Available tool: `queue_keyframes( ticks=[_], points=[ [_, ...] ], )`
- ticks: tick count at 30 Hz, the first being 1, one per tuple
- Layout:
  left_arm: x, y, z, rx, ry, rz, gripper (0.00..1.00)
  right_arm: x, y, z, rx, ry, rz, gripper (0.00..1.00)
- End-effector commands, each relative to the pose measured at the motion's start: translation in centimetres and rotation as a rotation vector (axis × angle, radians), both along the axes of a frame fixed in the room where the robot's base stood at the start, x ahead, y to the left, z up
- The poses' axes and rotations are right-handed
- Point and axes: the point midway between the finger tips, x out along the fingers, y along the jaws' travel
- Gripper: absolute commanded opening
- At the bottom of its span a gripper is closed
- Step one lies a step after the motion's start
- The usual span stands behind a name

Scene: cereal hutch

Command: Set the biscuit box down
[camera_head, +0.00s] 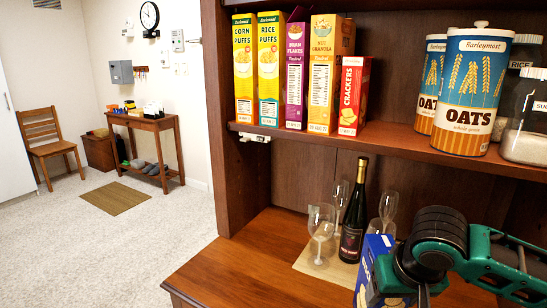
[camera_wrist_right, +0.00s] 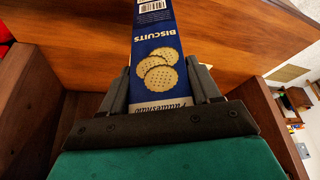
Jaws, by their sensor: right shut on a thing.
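The biscuit box (camera_head: 371,262) is blue and shows at the lower right of the head view, above or on the wooden counter. My right gripper (camera_head: 396,284) is shut on it and partly covers it. In the right wrist view the biscuit box (camera_wrist_right: 158,40), with the word BISCUITS and printed round biscuits, sits between the two dark fingers of the right gripper (camera_wrist_right: 164,88). The box's far end runs out of that view. I cannot tell whether the box touches the counter (camera_head: 235,262). My left gripper is not in view.
A dark wine bottle (camera_head: 354,215) and several glasses, one a wine glass (camera_head: 320,228), stand on a mat (camera_head: 305,262) close behind the box. The shelf (camera_head: 400,142) above holds cereal boxes, a crackers box (camera_head: 354,95), oats canisters (camera_head: 474,95) and jars. The counter's left part is clear.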

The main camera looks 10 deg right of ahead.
Motion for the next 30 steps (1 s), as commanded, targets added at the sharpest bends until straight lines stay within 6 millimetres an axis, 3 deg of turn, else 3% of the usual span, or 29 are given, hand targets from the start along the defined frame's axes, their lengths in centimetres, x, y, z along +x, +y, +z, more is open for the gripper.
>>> queue_keyframes(
  ticks=[1, 3, 9, 30],
  points=[
    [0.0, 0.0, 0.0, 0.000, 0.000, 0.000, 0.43, 0.4, 2.1, 0.0, 0.005, -0.007, 0.056, 0.00],
    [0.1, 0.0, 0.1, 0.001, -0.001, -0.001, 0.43, 0.6, 4.2, -0.3, 0.004, -0.006, 0.115, 0.00],
    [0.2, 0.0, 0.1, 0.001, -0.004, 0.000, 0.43, 0.7, 7.8, -0.5, 0.000, -0.003, 0.219, 0.00],
    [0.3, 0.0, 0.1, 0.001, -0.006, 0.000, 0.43, 1.2, 8.3, 0.2, 0.000, -0.004, 0.231, 0.00]
  ],
)
